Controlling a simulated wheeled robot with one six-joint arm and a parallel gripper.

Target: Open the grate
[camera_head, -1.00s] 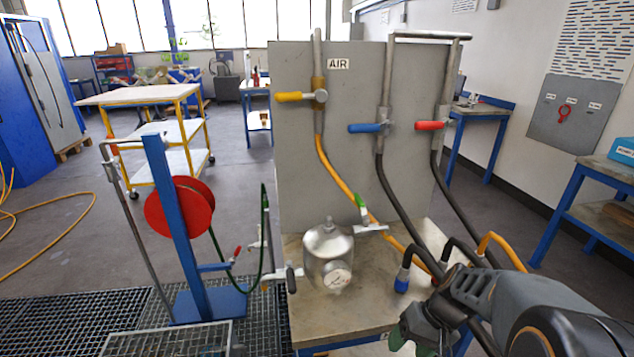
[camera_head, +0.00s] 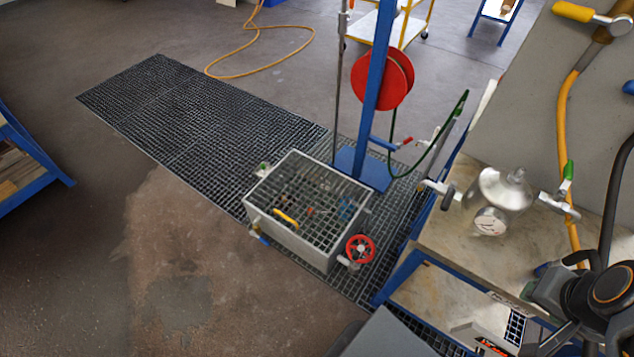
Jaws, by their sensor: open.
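The grate (camera_head: 318,196) is a metal grid lying over the top of a grey rectangular box (camera_head: 287,237) that stands on the floor grating. It looks shut, with a yellow handle (camera_head: 286,217) near its front left side. Small coloured things show dimly through the grid. A red handwheel (camera_head: 360,248) sits at the box's right front corner. My gripper (camera_head: 478,338) is at the lower right, in front of the workbench, well apart from the grate and cut off by the frame edge. It is open, and I see nothing in it.
A blue post with a red hose reel (camera_head: 383,82) stands right behind the box. The workbench (camera_head: 440,240) with a metal vessel (camera_head: 497,198) is to the right. Dark floor grating (camera_head: 200,115) runs to the upper left. The floor (camera_head: 180,255) left of the box is clear.

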